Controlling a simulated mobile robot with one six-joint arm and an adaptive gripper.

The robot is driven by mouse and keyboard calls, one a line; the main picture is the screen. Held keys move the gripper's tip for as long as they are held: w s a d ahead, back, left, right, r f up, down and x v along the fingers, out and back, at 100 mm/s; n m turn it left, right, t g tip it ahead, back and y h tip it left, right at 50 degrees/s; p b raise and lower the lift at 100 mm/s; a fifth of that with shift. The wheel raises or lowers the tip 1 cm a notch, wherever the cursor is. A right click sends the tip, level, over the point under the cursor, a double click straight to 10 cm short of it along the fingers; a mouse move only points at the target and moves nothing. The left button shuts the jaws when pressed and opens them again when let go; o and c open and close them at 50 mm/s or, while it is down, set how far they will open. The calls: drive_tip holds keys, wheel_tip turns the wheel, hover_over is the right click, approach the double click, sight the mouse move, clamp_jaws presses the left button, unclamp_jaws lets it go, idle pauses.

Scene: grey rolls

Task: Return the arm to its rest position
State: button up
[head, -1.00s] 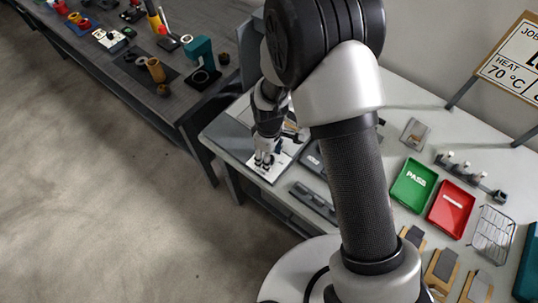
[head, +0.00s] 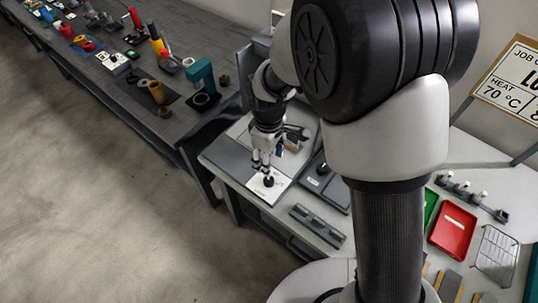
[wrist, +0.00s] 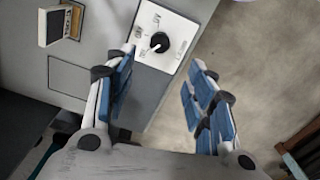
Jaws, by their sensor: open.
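My gripper (head: 262,160) is over the left end of the light worktable (head: 318,236), just above a white panel with a black knob (head: 268,181). In the wrist view my gripper (wrist: 165,98) has its two blue-padded fingers spread wide with nothing between them. The knob (wrist: 159,41) shows beyond the fingertips, apart from them. My arm reaches across the head view and hides the middle of the worktable.
A red tray (head: 452,232), a partly hidden green tray (head: 430,208) and a wire basket (head: 496,252) are at the right. A dark slotted block (head: 317,226) lies near the front edge. A darker bench (head: 130,82) with several tools stands at the left. The floor is clear.

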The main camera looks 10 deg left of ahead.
drive_tip(key=s+d+r+m+t, duration=0.1)
drive_tip(key=s+d+r+m, duration=0.15)
drive_tip(key=d+r, duration=0.45)
drive_tip(key=s+d+r+m+t, duration=0.15)
drive_tip(key=d+r+m, duration=0.25)
drive_tip(key=r, duration=0.5)
drive_tip(key=s+d+r+m+t, duration=0.1)
drive_tip(key=s+d+r+m, duration=0.2)
drive_tip(key=s, duration=0.3)
drive_tip(key=s+d+r+m+t, duration=0.1)
drive_tip(key=s+d+r+m, duration=0.2)
drive_tip(key=s+d, duration=0.3)
drive_tip(key=shift+s+r+m, duration=0.2)
drive_tip(key=shift+s+m, duration=0.45)
drive_tip(key=shift+s, duration=0.1)
